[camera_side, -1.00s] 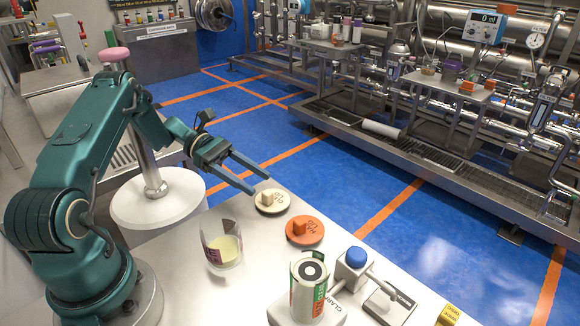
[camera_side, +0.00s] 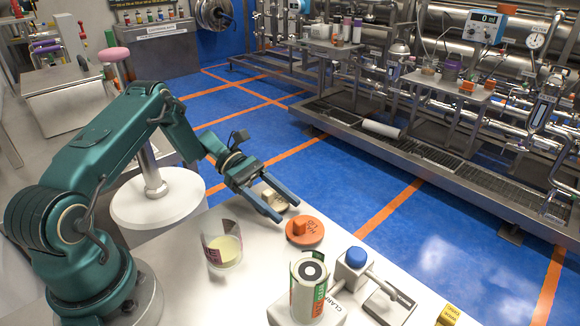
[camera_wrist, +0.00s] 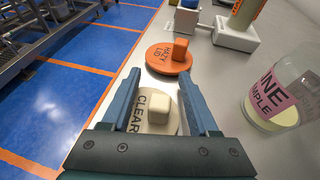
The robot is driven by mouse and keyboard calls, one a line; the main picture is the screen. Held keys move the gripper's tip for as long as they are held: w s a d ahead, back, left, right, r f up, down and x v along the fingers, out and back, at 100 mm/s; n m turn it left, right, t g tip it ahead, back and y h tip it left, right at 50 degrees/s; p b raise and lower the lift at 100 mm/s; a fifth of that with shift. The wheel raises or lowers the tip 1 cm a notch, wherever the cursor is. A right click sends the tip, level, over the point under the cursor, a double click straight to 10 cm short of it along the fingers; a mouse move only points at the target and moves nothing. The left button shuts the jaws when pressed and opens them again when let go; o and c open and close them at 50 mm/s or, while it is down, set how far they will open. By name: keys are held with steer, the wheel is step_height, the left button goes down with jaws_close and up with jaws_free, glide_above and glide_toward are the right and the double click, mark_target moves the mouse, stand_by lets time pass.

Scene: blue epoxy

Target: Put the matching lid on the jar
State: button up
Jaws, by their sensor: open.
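The glass jar (camera_side: 224,250) stands upright and open on the white bench, with pale yellow contents. In the wrist view the jar (camera_wrist: 284,95) shows a pink label partly reading "INE" and "MPLE". A cream lid (camera_wrist: 160,127) marked "CLEAR" lies flat, its square knob between my fingers. An orange lid (camera_wrist: 160,64) marked "HAZY LID" lies just beyond my fingertips; it also shows in the side view (camera_side: 308,238). My gripper (camera_side: 284,212) is open and empty over the cream lid, which its fingers partly hide in the side view.
The bench edge drops to the blue floor behind the lids.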

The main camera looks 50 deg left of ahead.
jaws_close()
step_height(320, 180, up, 13)
steer(key=a, duration=0.1)
step_height(320, 180, up, 4)
steer(key=n+t+y, duration=0.1)
steer(key=n+t, duration=0.1)
steer(key=t, duration=0.1)
glide_above(275, 206)
steer(key=s, duration=0.2)
steer(key=s+n+t, duration=0.1)
steer(key=s+r+n+t+y, duration=0.1)
steer(key=s+d+r+n+t+y, duration=0.1)
steer(key=shift+s+r+n, duration=0.25)
steer(key=shift+s+n, duration=0.05)
steer(key=shift+s, duration=0.1)
